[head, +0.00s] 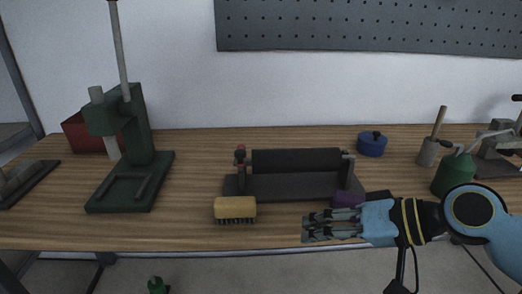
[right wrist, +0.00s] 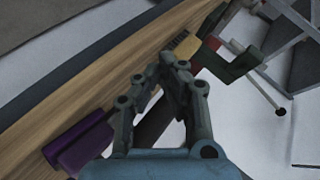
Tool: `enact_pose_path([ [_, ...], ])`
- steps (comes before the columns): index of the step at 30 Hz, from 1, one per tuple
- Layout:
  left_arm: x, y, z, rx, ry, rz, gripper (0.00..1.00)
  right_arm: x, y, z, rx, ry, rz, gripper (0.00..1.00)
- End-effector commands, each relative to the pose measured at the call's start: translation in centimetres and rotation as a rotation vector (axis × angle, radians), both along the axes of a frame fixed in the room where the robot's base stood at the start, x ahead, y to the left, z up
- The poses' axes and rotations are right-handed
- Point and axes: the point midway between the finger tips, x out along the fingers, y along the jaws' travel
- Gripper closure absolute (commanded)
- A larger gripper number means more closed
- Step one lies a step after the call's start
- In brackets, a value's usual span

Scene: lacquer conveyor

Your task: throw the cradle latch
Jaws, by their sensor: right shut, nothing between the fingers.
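A dark cradle (head: 290,188) stands on the wooden bench in the middle of the head view, with a black roller (head: 297,161) lying across it. My right gripper (head: 306,228) is in front of the cradle, near the bench's front edge, pointing left, apart from the latch. Its fingers are shut and empty. In the right wrist view the gripper (right wrist: 170,62) hides part of the scene behind it, and I cannot clearly make out the latch there. My left gripper is not in view.
A yellow brush (head: 235,208) lies in front of the cradle's left end, left of my right gripper. A purple block (head: 347,200) is at the right end. A green press (head: 132,170) stands left; a blue pot (head: 372,144) and green can (head: 453,175) stand right.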

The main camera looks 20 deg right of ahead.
Motion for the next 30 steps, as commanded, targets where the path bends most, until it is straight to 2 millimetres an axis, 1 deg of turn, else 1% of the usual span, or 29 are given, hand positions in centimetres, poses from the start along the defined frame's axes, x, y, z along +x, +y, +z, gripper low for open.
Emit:
enact_pose_path([
  [1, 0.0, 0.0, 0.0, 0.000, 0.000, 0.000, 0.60, 0.9, -0.4, 1.1, 0.053, -0.007, -0.018, 1.00],
  [5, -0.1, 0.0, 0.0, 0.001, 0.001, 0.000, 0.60, 3.6, -2.0, 4.0, 0.224, -0.020, -0.100, 1.00],
  [9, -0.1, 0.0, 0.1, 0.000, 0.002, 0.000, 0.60, 6.3, -4.4, 7.1, 0.397, -0.024, -0.195, 1.00],
  [12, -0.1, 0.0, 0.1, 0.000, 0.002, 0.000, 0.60, 7.6, -5.8, 8.6, 0.481, -0.024, -0.245, 1.00],
  [15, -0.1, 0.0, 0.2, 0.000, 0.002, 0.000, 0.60, 8.3, -6.3, 9.2, 0.519, -0.021, -0.268, 1.00],
  [20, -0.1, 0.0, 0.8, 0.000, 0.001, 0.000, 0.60, 9.6, -5.3, 9.2, 0.527, -0.024, -0.272, 1.00],
  [30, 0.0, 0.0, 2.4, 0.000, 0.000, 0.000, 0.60, 15.3, -0.9, 8.1, 0.526, -0.020, -0.270, 1.00],
])
